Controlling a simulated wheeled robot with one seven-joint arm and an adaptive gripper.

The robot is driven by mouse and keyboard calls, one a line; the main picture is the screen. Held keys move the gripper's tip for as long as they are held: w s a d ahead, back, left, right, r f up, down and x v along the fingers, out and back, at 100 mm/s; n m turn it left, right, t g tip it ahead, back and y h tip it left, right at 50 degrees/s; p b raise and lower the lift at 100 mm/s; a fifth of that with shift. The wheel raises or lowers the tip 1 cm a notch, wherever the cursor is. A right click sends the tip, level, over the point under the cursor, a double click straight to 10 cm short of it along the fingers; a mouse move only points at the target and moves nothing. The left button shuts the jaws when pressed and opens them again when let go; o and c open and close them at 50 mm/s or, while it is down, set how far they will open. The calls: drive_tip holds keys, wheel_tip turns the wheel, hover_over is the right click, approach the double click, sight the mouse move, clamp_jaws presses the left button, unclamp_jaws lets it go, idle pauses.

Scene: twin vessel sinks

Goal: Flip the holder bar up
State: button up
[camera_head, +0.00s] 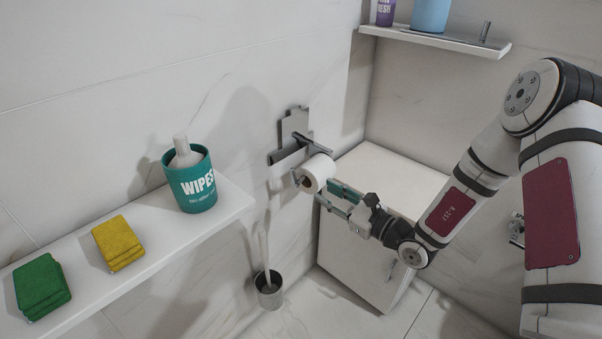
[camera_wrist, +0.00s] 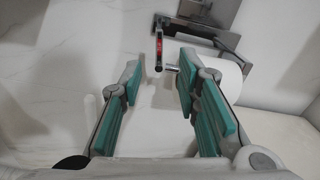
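A grey metal paper holder (camera_head: 293,127) is fixed to the wall in the head view, its backplate also showing in the wrist view (camera_wrist: 205,12). A white paper roll (camera_head: 318,173) hangs at it, partly hidden by my fingers in the wrist view (camera_wrist: 222,75). A thin holder bar (camera_wrist: 158,45) with a red mark stands between my fingers in the wrist view, and a short metal pin (camera_wrist: 171,68) shows beside the roll's end. My gripper (camera_head: 326,193) is open beside the roll, with teal finger pads apart and nothing held. I cannot tell whether a finger touches the bar.
A left wall shelf (camera_head: 228,200) carries a wipes tub (camera_head: 192,184), yellow cloths (camera_head: 118,243) and green cloths (camera_head: 42,286). A brush holder (camera_head: 269,290) stands below. A white box-like cabinet (camera_head: 385,180) stands behind my gripper. An upper shelf (camera_head: 440,40) is at the back.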

sight(294, 174)
drive_tip(key=b+x, duration=0.2)
drive_tip(key=x, duration=1.1)
drive_tip(key=shift+a, duration=0.1)
